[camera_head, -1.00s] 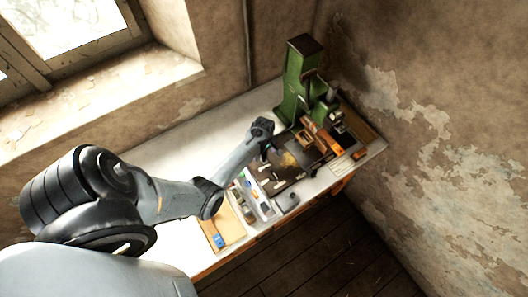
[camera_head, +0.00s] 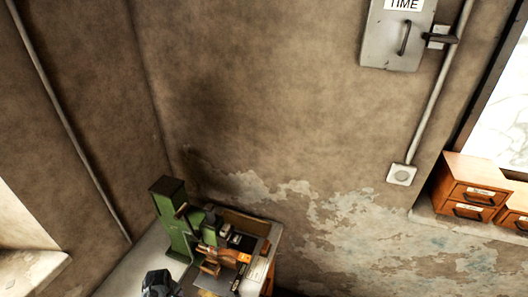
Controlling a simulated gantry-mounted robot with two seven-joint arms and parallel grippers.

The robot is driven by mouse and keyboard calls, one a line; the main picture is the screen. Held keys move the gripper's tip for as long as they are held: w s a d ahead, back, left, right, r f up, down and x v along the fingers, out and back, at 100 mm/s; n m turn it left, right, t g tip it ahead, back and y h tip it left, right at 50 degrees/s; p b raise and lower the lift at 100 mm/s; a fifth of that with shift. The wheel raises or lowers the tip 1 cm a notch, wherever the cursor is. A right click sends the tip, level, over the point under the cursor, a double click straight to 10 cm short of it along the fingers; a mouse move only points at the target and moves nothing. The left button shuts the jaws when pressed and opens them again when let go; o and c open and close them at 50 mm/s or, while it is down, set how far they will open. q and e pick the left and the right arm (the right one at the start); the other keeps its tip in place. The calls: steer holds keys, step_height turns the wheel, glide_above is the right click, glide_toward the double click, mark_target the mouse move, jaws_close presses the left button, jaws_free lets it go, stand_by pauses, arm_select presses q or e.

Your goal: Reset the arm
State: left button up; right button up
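The green handwheel press (camera_head: 178,222) stands on the white table (camera_head: 128,275) in the lower left of the head view. A dark part of my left arm shows at the bottom edge, left of the press base and apart from the press column. Its fingertips are too small and cut off to tell their state. My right arm and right gripper do not show.
Small orange and dark items (camera_head: 232,254) crowd the table right of the press. A grey wall box (camera_head: 392,40) with a handle hangs at the upper right. Wooden drawers (camera_head: 470,188) stand on a sill at the right. Bare wall fills the middle.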

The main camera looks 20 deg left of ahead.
arm_select(q)
steer(key=s+d+r+m+t, duration=0.1)
steer(key=s+d+r+m, duration=0.4)
steer(key=d+r, duration=0.3)
steer(key=s+d+r+m+t+p, duration=0.1)
steer(key=s+d+r+m, duration=0.4)
steer(key=d+r+m, duration=0.2)
steer(key=s+d+r+m+t+h+p, duration=0.1)
steer(key=s+d+r+m, duration=0.4)
steer(key=d+r, duration=0.3)
steer(key=shift+d+r+m, duration=0.4)
steer(key=shift+d+m, duration=0.3)
steer(key=shift+d, duration=0.45)
steer(key=shift+w, duration=0.1)
steer(key=shift+c, duration=0.4)
